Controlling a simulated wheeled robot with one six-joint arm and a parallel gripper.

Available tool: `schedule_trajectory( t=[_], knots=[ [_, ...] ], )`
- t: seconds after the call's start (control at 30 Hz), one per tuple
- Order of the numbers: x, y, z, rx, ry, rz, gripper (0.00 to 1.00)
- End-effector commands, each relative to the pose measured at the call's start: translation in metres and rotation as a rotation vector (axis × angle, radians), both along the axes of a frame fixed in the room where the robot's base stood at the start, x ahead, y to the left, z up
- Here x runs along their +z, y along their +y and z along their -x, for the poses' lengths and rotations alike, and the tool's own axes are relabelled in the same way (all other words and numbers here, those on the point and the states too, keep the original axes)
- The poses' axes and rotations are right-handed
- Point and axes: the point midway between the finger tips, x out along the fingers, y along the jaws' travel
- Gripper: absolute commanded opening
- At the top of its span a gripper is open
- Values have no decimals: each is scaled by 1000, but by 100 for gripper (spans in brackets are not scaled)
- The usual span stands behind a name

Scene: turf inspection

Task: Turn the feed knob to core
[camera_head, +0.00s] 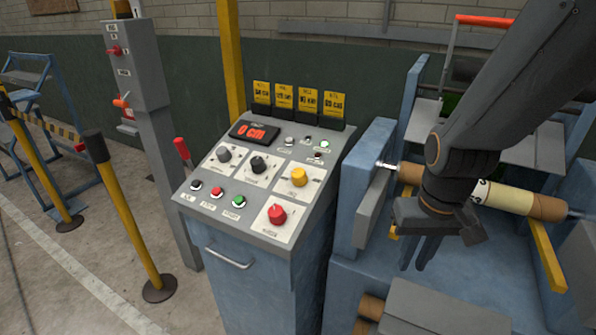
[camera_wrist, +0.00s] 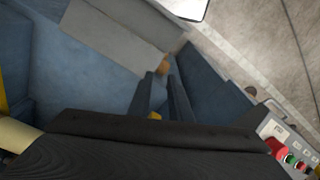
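The control panel (camera_head: 262,165) slopes on a grey-blue cabinet. It carries a grey knob (camera_head: 224,154), a black knob (camera_head: 258,164), a yellow knob (camera_head: 299,176) and a red knob (camera_head: 277,214). Their labels are too small to read, so I cannot tell which is the feed knob or where it points. My gripper (camera_head: 415,266) hangs right of the panel, over the blue machine bed, apart from every knob. In the wrist view, its two dark fingers (camera_wrist: 161,76) stand apart with nothing between them. The panel's corner with a red knob (camera_wrist: 276,147) shows at lower right there.
A red display (camera_head: 254,132) reads 0 cm. Coloured buttons (camera_head: 216,192) line the panel's left side. Several yellow cards (camera_head: 284,95) stand along its back. A blue machine frame (camera_head: 365,185) rises between panel and gripper. A tan core tube (camera_head: 503,197) lies behind my wrist.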

Motion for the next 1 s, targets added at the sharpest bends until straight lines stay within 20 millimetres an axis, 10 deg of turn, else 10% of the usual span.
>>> schedule_trajectory(
  t=[0.17, 0.7, 1.0],
  knots=[
    [21, 27, -37, 354, -22, 59, 48],
    [119, 212, -159, 2067, 34, 505, 48],
    [139, 257, -173, 2401, 98, 633, 48]
  ],
)
